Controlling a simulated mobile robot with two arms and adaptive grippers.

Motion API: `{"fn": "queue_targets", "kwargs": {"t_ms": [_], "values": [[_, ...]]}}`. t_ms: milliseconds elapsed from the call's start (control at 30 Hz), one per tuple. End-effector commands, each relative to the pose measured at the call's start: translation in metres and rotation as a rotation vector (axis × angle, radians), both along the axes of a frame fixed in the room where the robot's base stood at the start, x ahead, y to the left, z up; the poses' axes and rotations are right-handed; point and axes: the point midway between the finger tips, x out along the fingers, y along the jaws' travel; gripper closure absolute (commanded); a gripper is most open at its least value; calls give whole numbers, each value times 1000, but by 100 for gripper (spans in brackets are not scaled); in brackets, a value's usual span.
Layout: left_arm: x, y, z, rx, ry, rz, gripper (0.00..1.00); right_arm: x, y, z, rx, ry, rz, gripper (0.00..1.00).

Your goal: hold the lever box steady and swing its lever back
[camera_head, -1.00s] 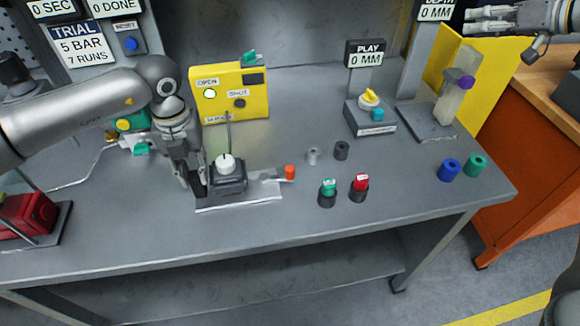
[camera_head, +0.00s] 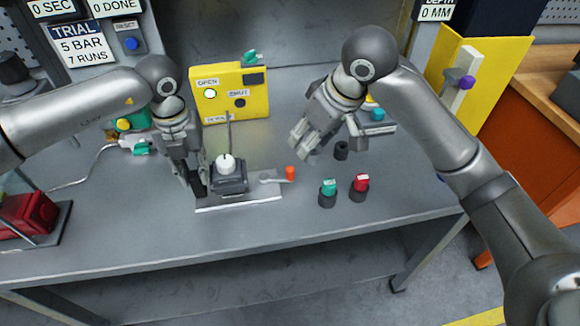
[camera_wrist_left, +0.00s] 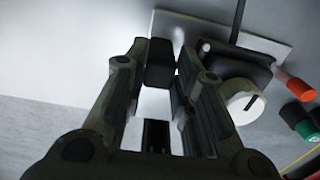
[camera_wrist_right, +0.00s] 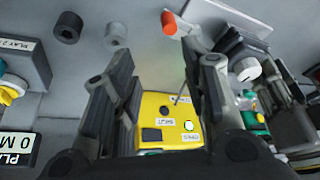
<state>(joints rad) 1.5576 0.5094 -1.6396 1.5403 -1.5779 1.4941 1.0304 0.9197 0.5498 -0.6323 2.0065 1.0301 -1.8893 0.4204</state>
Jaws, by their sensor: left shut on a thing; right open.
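The lever box (camera_head: 229,183) is a small dark box with a white round knob (camera_head: 225,163) on top, standing on a light plate (camera_head: 240,203). Its grey lever points right and ends in an orange tip (camera_head: 290,173). My left gripper (camera_head: 191,188) is shut on a black block at the plate's left end; the left wrist view shows this block (camera_wrist_left: 160,65) between the fingers. My right gripper (camera_head: 328,148) is open and empty, up and to the right of the orange tip. In the right wrist view the orange tip (camera_wrist_right: 169,23) shows beyond the fingertips.
A yellow panel (camera_head: 215,105) behind the box has its OPEN lamp lit green. Green-topped (camera_head: 328,192) and red-topped (camera_head: 360,187) pegs stand right of the lever. A dark cylinder (camera_head: 341,150) stands near my right gripper. The table front is clear.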

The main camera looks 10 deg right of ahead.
Motion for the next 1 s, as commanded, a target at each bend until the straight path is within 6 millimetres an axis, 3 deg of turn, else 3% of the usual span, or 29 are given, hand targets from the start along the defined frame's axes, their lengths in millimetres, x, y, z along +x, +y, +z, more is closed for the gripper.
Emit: {"fn": "queue_targets", "kwargs": {"t_ms": [233,700,1000], "values": [[1,2,-2,4,0,3,100,-13,15,-9,-19,-9,6,60],[1,2,-1,4,-1,3,100,15,32,-88,-20,-7,3,60],[1,2,-1,4,-1,3,100,24,37,-113,-20,-10,5,60]]}}
